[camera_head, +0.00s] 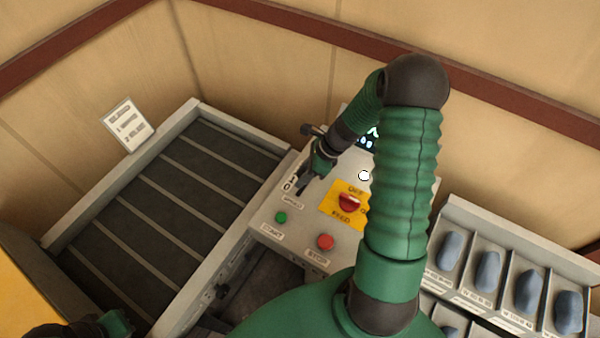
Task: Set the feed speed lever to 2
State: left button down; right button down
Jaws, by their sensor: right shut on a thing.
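The feed speed lever stands on the grey control panel (262,219), beside a dark slot (303,185) with the numbers 1 and 0 at its lower end. My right gripper (319,170) is at the upper part of this slot and is shut on the lever. The gripper and wrist hide most of the lever and any higher numbers, so I cannot read its exact setting. My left gripper (115,322) is only partly in view at the lower left edge, away from the panel; its fingers are not clear.
A red knob (349,202) on a yellow plate, a green button (281,217) and a red button (325,242) lie close to the slot. A dark conveyor (175,200) is on the left. Bins with blue-grey pieces (487,270) are on the right. My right arm covers part of the panel.

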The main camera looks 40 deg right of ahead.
jog(key=shift+w+d+r+y+p, duration=0.25)
jog(key=shift+d+r+y+p, duration=0.15)
jog(key=shift+d+r+y, duration=0.1)
jog(key=shift+w+d+f+y, duration=0.15)
jog(key=shift+w+d+y, duration=0.05)
jog(key=shift+d+y, duration=0.45)
jog(key=shift+w+d+m+g+y, duration=0.1)
jog(key=shift+d+m+g+y, duration=0.2)
jog(key=shift+d+y, duration=0.2)
pick_arm(q)
jog(key=shift+d+r, duration=0.2)
jog(key=shift+r, duration=0.7)
pick_arm(e)
jog(key=shift+w+d, duration=0.2)
jog(key=shift+d, duration=0.5)
jog(key=c, duration=1.3)
grip_release()
jog(key=shift+o, duration=1.2)
pick_arm(q)
jog(key=shift+d, duration=0.1)
pick_arm(e)
jog(key=shift+s+f, duration=0.1)
